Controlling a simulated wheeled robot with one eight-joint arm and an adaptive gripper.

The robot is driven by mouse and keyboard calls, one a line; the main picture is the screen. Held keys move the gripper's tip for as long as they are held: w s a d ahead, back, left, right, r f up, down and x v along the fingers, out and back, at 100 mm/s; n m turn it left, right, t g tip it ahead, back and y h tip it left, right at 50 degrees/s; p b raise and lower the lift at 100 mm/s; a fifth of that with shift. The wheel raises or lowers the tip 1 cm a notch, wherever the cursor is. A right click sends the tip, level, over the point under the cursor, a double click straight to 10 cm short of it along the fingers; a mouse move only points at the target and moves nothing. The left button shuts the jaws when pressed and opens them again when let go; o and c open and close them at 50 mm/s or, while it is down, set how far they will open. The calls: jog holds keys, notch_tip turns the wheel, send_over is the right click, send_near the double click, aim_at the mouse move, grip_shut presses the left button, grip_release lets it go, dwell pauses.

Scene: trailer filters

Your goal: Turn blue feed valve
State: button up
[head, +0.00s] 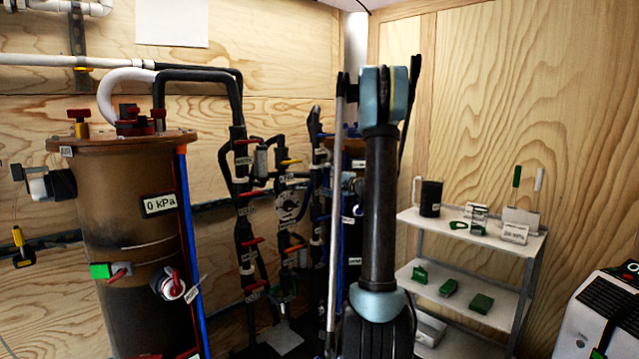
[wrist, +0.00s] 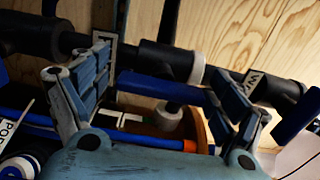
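A blue valve handle (wrist: 165,88) lies roughly level in the middle of the wrist view, in front of a dark pipe (wrist: 150,55). My gripper (wrist: 158,72) is open, with one finger on each side of the handle. I cannot tell whether either finger touches it. In the head view my gripper is hidden behind my own arm. A small blue handle (head: 323,136) shows on the pipework just left of my arm; I cannot tell if it is the same one.
A brown tank (head: 135,225) with a 0 kPa label stands at left. Dark pipes with several red handles (head: 250,240) fill the middle. A white shelf (head: 470,235) stands at right, beside a white-and-black machine (head: 605,315). In the wrist view, a blue pipe (wrist: 45,118) runs below.

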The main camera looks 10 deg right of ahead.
jog(key=shift+d+r, duration=0.1)
jog(key=v, duration=1.2)
dwell(0.4)
jog(key=s+a+f+n+g+h, duration=0.1)
jog(key=s+a+f+n+g, duration=0.25)
jog(key=s+a, duration=0.6)
jog(key=s+a+f+n+g+h, duration=0.2)
jog(key=s+a+f+n+g, duration=0.25)
jog(key=s, duration=0.75)
jog(key=s+d+f+n+g+h, duration=0.1)
jog(key=s+f, duration=0.5)
jog(key=s, duration=0.6)
jog(key=s+d+f+n+g+h, duration=0.1)
jog(key=s+d+f+g+h, duration=0.2)
jog(key=s, duration=1)
notch_tip(320, 180, down, 3)
jog(key=d+h, duration=0.1)
jog(key=h, duration=0.2)
jog(key=shift+s+f+n+h, duration=0.25)
jog(key=shift+n+h, duration=0.05)
jog(key=shift+n, duration=0.1)
